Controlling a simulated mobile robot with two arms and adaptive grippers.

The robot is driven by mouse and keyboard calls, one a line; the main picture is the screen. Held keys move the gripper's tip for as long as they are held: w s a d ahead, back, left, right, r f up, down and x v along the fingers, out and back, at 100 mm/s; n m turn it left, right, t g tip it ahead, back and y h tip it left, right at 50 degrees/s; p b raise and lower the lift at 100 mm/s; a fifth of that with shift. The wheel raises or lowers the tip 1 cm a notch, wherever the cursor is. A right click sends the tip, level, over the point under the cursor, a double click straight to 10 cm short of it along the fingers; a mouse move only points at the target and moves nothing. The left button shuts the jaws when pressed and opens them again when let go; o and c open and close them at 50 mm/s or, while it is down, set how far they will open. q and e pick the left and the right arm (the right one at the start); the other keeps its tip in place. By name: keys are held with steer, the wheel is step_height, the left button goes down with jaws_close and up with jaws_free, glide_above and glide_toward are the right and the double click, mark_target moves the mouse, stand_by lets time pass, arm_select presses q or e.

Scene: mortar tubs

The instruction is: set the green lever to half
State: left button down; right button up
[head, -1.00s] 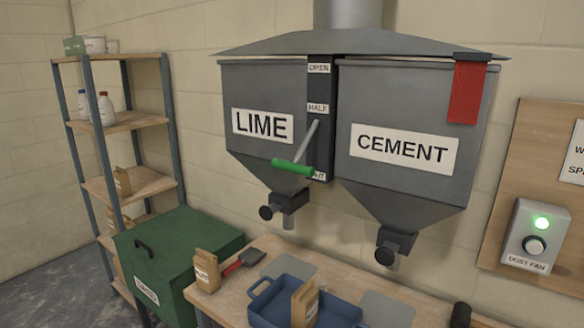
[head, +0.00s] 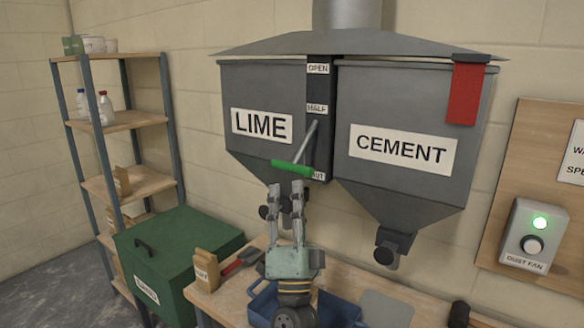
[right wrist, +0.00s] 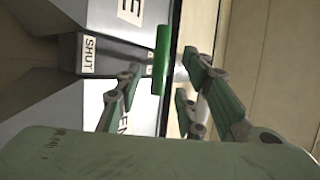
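The green lever (head: 292,168) is on the dark strip between the LIME and CEMENT hoppers. Its grey rod slants down and left to the green handle, level with the SHUT label (head: 318,175) at the bottom of the strip. The HALF label (head: 317,108) is above it, and the OPEN label (head: 318,69) is at the top. My right gripper (head: 285,187) is open and empty, pointing up just below the handle. In the right wrist view the green handle (right wrist: 161,58) shows beyond and between the spread fingers, apparently untouched. My left gripper is not in view.
The LIME hopper (head: 262,90) and CEMENT hopper (head: 405,105) flank the lever, with outlets below. My right arm hides part of the blue tray (head: 262,305) on the bench. A paper bag (head: 206,270) and scoop stand left. A red cloth (head: 466,95) hangs right.

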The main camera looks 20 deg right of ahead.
mark_target(292, 164)
steer(key=shift+y, duration=0.3)
steer(key=p+x, duration=0.2)
steer(key=x, duration=0.3)
steer(key=shift+w+r, duration=0.15)
steer(key=shift+r, duration=0.25)
steer(key=shift+w+d+r+p, duration=0.15)
steer(key=shift+w+r+p, duration=0.2)
steer(key=shift+w+p, duration=0.05)
jaws_close()
